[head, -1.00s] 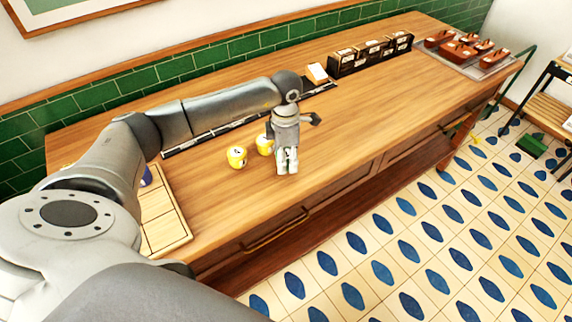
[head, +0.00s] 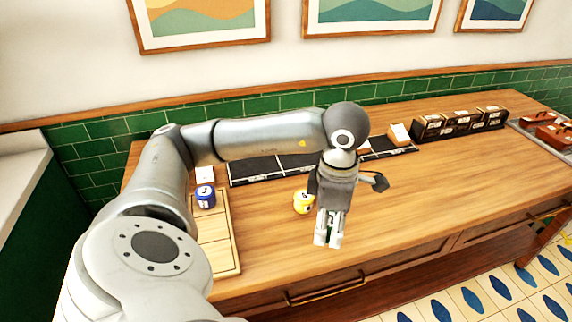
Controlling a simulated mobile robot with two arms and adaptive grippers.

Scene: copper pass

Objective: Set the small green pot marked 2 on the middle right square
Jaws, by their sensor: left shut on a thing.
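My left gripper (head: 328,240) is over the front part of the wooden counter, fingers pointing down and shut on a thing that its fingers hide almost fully. I cannot make out its colour or mark. No small green pot shows clearly in view. A wooden board (head: 222,262) marked into squares lies at the left of the counter, left of the gripper. A blue pot (head: 205,197) stands on its back part. A yellow pot (head: 303,202) stands on the counter just left of the gripper, between it and the board. My right gripper is not in view.
A row of dark mats (head: 255,172) runs along the back. Dark boxes (head: 462,124) and a tray of reddish-brown things (head: 553,133) stand at right. A white card (head: 205,174) is behind the blue pot. The counter (head: 420,205) right of the gripper is clear.

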